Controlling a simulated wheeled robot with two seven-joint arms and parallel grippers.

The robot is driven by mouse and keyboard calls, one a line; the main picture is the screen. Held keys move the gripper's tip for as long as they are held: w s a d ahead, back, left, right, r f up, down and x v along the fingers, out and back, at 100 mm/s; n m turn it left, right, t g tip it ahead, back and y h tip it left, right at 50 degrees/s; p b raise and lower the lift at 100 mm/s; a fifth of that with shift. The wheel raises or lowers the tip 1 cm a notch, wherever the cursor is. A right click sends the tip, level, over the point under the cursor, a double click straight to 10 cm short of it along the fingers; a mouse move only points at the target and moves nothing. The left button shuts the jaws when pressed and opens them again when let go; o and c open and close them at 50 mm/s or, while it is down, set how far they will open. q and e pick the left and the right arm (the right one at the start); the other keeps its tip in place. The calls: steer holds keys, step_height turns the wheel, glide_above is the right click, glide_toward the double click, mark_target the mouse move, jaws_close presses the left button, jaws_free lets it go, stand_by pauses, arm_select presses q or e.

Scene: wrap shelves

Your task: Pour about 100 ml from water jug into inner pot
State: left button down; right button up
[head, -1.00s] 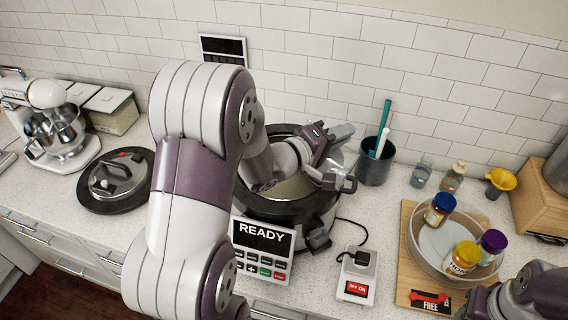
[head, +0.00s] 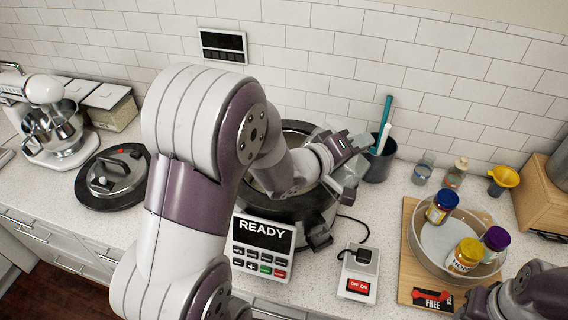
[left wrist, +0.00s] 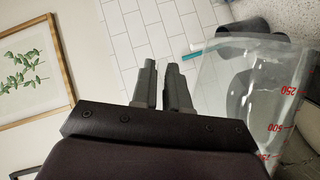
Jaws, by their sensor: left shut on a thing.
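My left gripper (head: 354,146) is at the right side of the open cooker (head: 318,215), shut on the clear water jug (head: 347,182). In the left wrist view the fingers (left wrist: 163,88) are together beside the jug wall (left wrist: 250,95), which has red marks 250 and 500. The jug is near the cooker's right rim in the head view; its exact tilt and water level I cannot tell. My arm hides most of the inner pot, so its contents do not show. Part of my right arm shows at the lower right, without its fingertips.
The cooker's panel (head: 263,247) reads READY. Its lid (head: 115,178) lies to the left. A dark utensil cup (head: 380,165) stands close behind the jug. A power switch (head: 358,275) is in front. A clear basin (head: 425,240) with jars sits on a board at the right.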

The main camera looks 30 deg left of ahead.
arm_select(q)
steer(key=shift+s+d+m, duration=0.1)
steer(key=shift+d+m, duration=0.2)
steer(key=shift+d, duration=0.15)
steer(key=shift+d+r+m+p, duration=0.35)
steer(key=shift+m, duration=0.05)
steer(key=shift+d+y, duration=0.1)
steer(key=shift+y, duration=0.3)
steer(key=shift+a+f, duration=0.15)
steer(key=shift+a, duration=0.15)
steer(key=shift+d, duration=0.15)
stand_by(0.3)
